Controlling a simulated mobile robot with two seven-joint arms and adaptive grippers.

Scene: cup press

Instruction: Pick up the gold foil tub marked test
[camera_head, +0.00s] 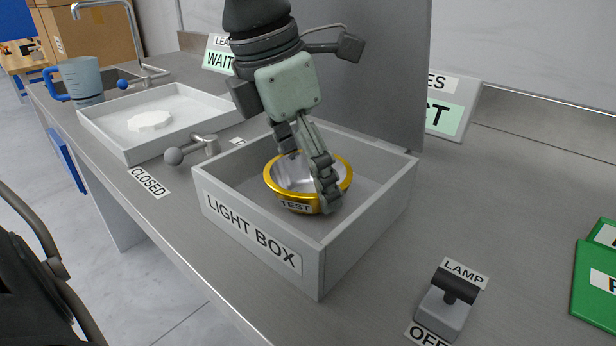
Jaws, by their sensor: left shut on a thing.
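The gold foil tub (281,198) with a "TEST" label on its front sits inside the grey open box marked "LIGHT BOX" (209,192). It looks upright, with a silvery inside. My left gripper (308,195) reaches down from above and is shut on the tub's right-hand wall, one finger outside the near rim. The other finger is partly hidden behind the hand and inside the tub. Whether the tub's base touches the box floor cannot be told. My right gripper is not in view.
A lamp switch (447,303) marked "OFF" stands at front right, with green panels (596,283) beyond. A white tray (128,150), a lever handle (190,150) by a "CLOSED" label and a blue-handled jug (80,77) lie left. An upright grey panel (385,75) stands behind the box.

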